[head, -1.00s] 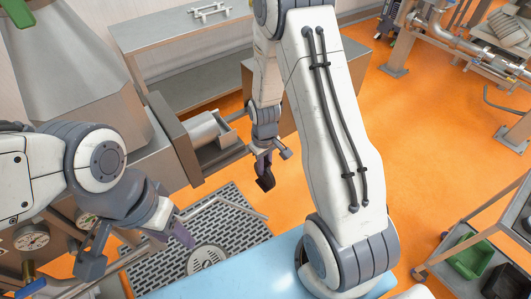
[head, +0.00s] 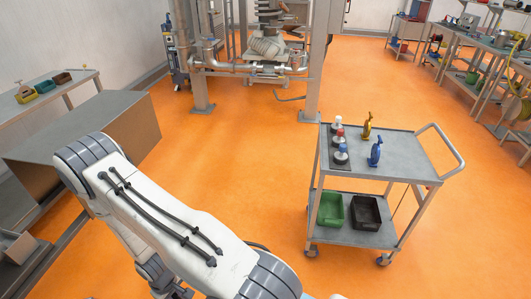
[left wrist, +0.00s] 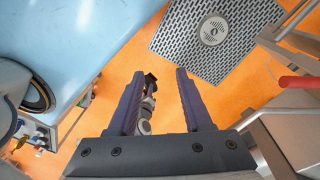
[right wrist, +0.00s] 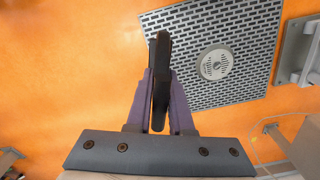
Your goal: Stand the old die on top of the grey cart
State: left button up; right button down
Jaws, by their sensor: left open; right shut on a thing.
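The grey cart (head: 408,152) stands at the right in the head view, with a flat top, a lower shelf and a push handle on its right. My right gripper (right wrist: 161,75) is shut on a dark, thin plate-like piece, which I take as the old die (right wrist: 161,85); it is seen edge-on in the right wrist view, above the floor.
The cart's top holds small bottles (head: 340,153) on a dark mat at its left, plus a yellow tool (head: 367,126) and a blue tool (head: 375,152). Its front right top is bare.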

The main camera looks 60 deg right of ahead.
aim_at(405, 152)
jog(key=z, duration=0.4)
jog(key=k, duration=0.9)
jog(key=z, duration=1.2)
jog(key=i, duration=0.7)
jog(key=z, duration=0.65)
jog(key=i, duration=0.7)
